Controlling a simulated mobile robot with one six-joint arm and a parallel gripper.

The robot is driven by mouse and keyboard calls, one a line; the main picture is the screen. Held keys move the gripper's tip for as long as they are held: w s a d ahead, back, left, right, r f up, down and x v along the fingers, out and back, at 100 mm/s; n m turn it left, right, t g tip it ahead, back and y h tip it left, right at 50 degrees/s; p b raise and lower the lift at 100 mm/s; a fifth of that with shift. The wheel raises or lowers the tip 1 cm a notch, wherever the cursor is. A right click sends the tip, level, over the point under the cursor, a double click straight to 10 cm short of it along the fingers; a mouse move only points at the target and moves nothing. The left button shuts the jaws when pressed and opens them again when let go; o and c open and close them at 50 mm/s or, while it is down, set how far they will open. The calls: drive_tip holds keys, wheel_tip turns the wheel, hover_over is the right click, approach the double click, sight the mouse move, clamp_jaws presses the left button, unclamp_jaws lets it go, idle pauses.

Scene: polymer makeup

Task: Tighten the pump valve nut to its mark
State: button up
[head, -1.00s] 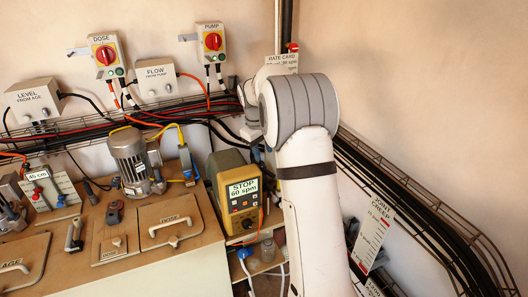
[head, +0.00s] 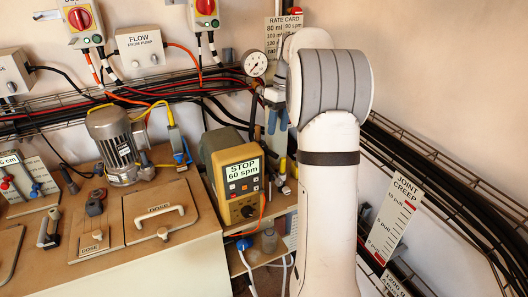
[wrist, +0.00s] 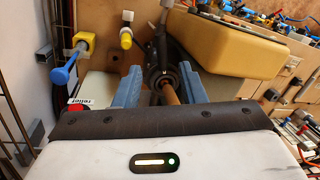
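My gripper (wrist: 162,72) shows two blue fingers standing apart in the wrist view. A dark round ring-shaped part (wrist: 158,78), perhaps the pump valve nut, lies between and beyond them, with a brown rod-like piece (wrist: 171,94) just below it. I cannot tell whether the fingers touch it, and no mark on it is readable. The nut cannot be made out there.
In the wrist view a blue-handled valve (wrist: 66,72) and a yellow-collared fitting (wrist: 126,40) are at left; the pump's yellow housing (wrist: 225,45) is close at right. In the head view, a motor (head: 118,145) stands left, and cable trays (head: 440,205) run along the right wall.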

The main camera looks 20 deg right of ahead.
sight(266, 149)
drive_tip(key=f, duration=0.2)
drive_tip(key=a+f, duration=0.1)
drive_tip(key=f, duration=0.4)
drive_tip(key=shift+s+a+f, duration=0.2)
drive_tip(key=shift+s+a, duration=0.1)
drive_tip(key=shift+c, duration=0.3)
clamp_jaws()
